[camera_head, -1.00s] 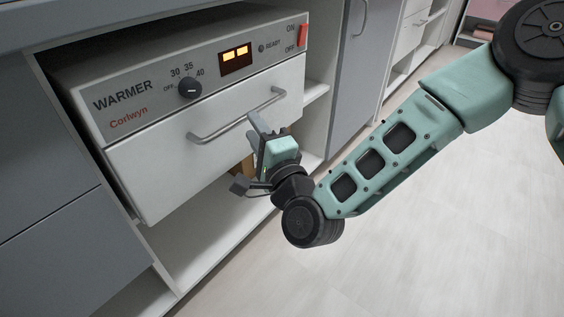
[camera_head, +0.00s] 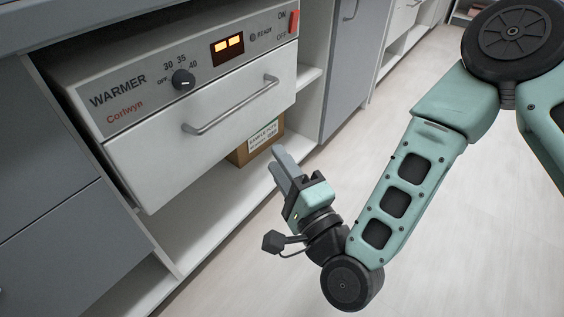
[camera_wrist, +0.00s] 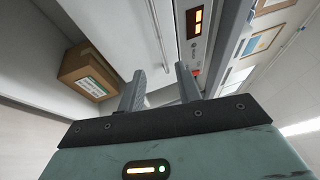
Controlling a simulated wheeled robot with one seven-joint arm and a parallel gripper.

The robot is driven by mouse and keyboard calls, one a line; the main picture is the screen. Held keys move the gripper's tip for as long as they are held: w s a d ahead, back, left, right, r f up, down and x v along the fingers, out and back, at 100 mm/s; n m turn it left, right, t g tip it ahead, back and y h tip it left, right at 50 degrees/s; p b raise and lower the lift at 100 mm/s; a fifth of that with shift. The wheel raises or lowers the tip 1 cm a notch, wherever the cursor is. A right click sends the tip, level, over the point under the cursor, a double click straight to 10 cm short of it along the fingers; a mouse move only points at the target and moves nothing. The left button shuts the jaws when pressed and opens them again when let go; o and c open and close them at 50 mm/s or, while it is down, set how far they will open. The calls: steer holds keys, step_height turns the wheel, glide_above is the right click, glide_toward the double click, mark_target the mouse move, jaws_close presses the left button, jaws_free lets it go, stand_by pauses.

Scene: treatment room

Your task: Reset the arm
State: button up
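My gripper (camera_head: 281,163) is in front of the warmer, low and to the right of its drawer, apart from the handle. In the wrist view my gripper (camera_wrist: 158,78) shows two grey fingers with a clear gap between them and nothing held. The white Corlwyn warmer (camera_head: 120,112) stands in an open cabinet bay, with its display lit. Its drawer (camera_head: 160,165) has a grey bar handle (camera_head: 232,108) and looks closed. The warmer's panel also shows in the wrist view (camera_wrist: 196,50).
A cardboard box (camera_head: 243,152) with a white and green label sits on the shelf (camera_head: 215,220) below the warmer; it also shows in the wrist view (camera_wrist: 85,75). Grey cabinet doors (camera_head: 345,70) stand to the right. The floor (camera_head: 440,240) is clear.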

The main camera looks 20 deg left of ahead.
steer(key=shift+a, duration=0.1)
steer(key=s+d+r+n+g+h, duration=0.1)
steer(key=s+d+n+g+h, duration=0.4)
steer(key=d, duration=0.3)
steer(key=s+d+r+n+g+h, duration=0.2)
steer(key=s+d+n+g+h, duration=0.15)
steer(key=d+n, duration=0.4)
steer(key=s+d+r+n+g+h, duration=0.1)
steer(key=s+d+n+g+h, duration=0.2)
steer(key=d+n+g+h, duration=0.4)
step_height(320, 180, up, 38)
steer(key=d+m+t+y+p, duration=0.1)
steer(key=m+y+p, duration=0.1)
steer(key=p, duration=3.5)
steer(key=shift+s+d+p, duration=0.3)
steer(key=shift+s+p, duration=0.05)
